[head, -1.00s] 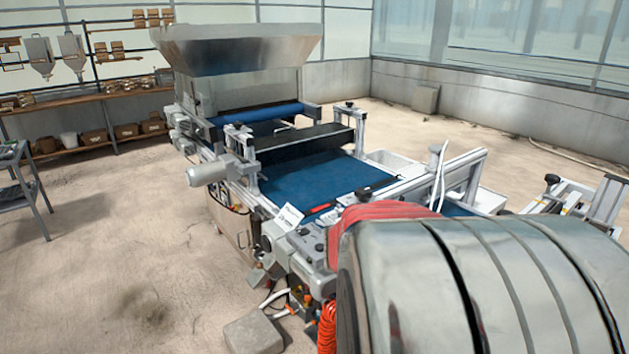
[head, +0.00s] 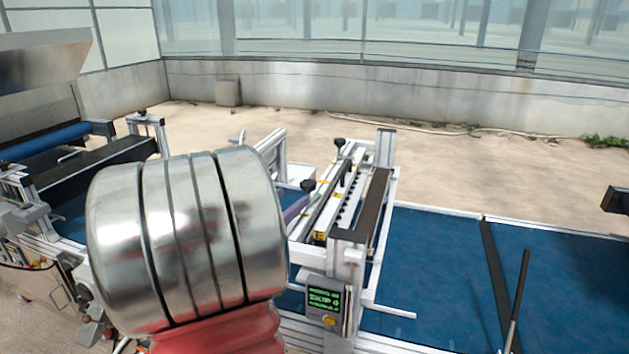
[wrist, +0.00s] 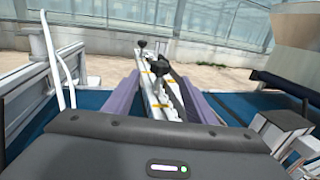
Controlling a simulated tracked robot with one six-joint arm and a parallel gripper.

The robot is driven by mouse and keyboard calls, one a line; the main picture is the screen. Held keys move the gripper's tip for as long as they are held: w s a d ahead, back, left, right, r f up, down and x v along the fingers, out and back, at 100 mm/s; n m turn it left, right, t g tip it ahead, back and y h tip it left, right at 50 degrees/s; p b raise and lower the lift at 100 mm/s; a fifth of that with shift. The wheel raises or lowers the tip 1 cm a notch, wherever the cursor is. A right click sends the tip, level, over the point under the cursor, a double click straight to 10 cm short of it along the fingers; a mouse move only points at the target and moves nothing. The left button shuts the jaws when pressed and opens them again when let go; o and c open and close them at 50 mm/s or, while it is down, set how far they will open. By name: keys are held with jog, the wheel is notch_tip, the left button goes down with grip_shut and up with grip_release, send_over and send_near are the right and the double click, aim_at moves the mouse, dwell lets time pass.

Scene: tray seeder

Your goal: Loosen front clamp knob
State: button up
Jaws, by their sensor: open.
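The seeding bar (head: 345,195) is a white and silver rail with yellow marks, standing across the blue belt. Two black knobs stand on it: the front clamp knob (head: 308,185) nearer me, and a rear knob (head: 339,142) farther back. In the wrist view the front knob (wrist: 158,68) shows between and just past the tips of my gripper (wrist: 160,80), and the rear knob (wrist: 140,43) is beyond it. My gripper is open, its two purple fingers apart with the bar showing between them. I see no contact with the knob. In the head view my arm hides most of the gripper.
A control box with a green screen (head: 325,298) is on the near side of the bar. A silver frame post (head: 270,150) stands to the left. The blue belt (head: 430,260) to the right is mostly clear, with a dark rod over it.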

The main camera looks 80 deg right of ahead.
aim_at(312, 179)
jog(key=x, duration=1.3)
jog(key=shift+s+d, duration=0.1)
jog(key=shift+c, duration=0.2)
jog(key=c, duration=1)
jog(key=shift+r+n+t, duration=0.1)
jog(key=shift+n+t, duration=0.4)
jog(key=shift+t, duration=0.2)
jog(key=shift+w+d+n+t+h, duration=0.1)
jog(key=shift+w+n+t+h, duration=0.1)
jog(key=shift+n+t, duration=0.25)
jog(key=shift+w+n+t+h, duration=0.1)
jog(key=shift+n+t+h, duration=0.15)
jog(key=shift+t, duration=0.4)
jog(key=shift+w+t, duration=0.15)
jog(key=shift+t, duration=0.15)
jog(key=o, duration=1)
jog(key=shift+o, duration=0.2)
